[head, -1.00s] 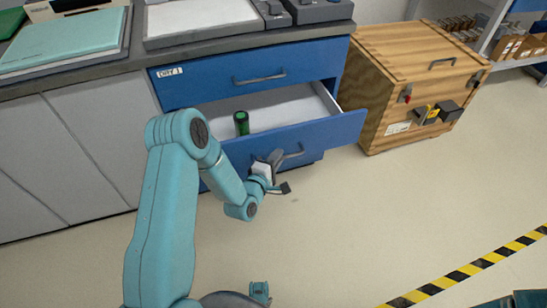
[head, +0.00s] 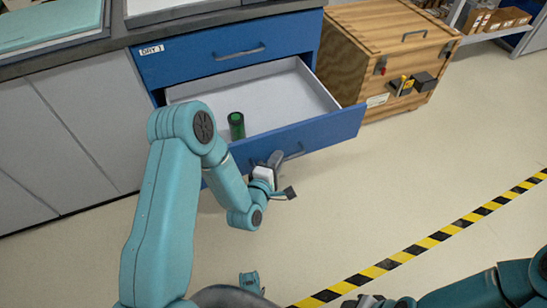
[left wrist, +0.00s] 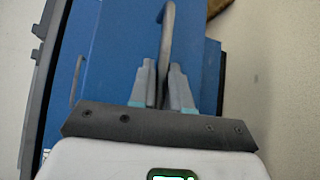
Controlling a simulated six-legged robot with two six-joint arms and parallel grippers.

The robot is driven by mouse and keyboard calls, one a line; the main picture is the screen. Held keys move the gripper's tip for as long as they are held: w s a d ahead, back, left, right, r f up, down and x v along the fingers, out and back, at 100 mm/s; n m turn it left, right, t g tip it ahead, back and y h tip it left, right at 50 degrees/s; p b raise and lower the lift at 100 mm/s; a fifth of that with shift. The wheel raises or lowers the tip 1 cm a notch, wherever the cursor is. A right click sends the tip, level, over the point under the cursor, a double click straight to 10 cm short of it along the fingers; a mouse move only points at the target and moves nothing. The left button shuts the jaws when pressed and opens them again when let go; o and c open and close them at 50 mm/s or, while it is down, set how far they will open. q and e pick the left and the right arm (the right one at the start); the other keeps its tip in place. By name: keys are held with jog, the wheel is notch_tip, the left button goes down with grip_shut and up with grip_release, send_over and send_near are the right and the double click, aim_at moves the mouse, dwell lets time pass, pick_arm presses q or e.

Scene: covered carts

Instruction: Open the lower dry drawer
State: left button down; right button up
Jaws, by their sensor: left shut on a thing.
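The lower drawer (head: 335,127) has a blue front and stands well out of the cabinet, its white inside showing. A dark green cylinder (head: 237,126) stands upright in it near the front. My left gripper (head: 276,162) is at the drawer's grey handle (head: 295,154). In the left wrist view, my left gripper's fingers (left wrist: 163,80) are shut on the handle (left wrist: 168,25), one on each side of it. My right arm shows at the lower right of the head view; its gripper end is cut by the bottom edge, so its jaws cannot be made out.
The upper drawer (head: 215,60), labelled DRY 1, is shut above. A wooden crate (head: 350,75) with latches stands right of the drawer, close to its side. Grey cabinet doors (head: 70,140) are at the left. Open floor (head: 400,170) lies in front, crossed by a yellow-black stripe (head: 430,241).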

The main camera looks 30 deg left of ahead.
pick_arm(q)
jog(key=shift+s+d, duration=0.15)
jog(key=shift+d, duration=0.05)
dwell(0.3)
jog(key=c, duration=1.2)
grip_release()
jog(key=shift+s, duration=0.1)
jog(key=s+r+p, duration=0.1)
jog(key=s+p, duration=0.2)
jog(key=s, duration=0.8)
jog(key=shift+s+d+r, duration=0.3)
jog(key=shift+d+r, duration=0.05)
